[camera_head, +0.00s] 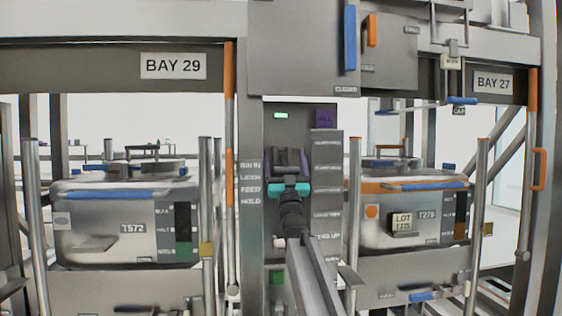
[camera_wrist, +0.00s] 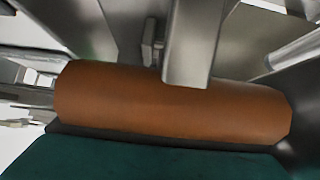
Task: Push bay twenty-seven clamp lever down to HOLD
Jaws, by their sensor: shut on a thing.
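My gripper (camera_head: 289,187) is at the central column, between the two bays, with teal parts at its end. In the wrist view an orange-brown cylindrical handle (camera_wrist: 170,104) lies across the frame, close up. A grey metal bar (camera_wrist: 192,40) reaches down onto it, and a teal surface (camera_wrist: 160,158) lies along its lower side. My gripper is shut on this handle. In the head view my gripper hides the handle. The HOLD label (camera_head: 250,202) is lowest in the column's left label list, under FEED (camera_head: 250,190); my gripper is about level with FEED.
The BAY 27 sign (camera_head: 493,83) hangs at right, above a metal bin (camera_head: 390,234) marked T279. The BAY 29 sign (camera_head: 173,66) is at left, above a bin (camera_head: 100,235) marked T572. Upright posts flank both bins. A grey cabinet (camera_head: 300,50) overhangs the column.

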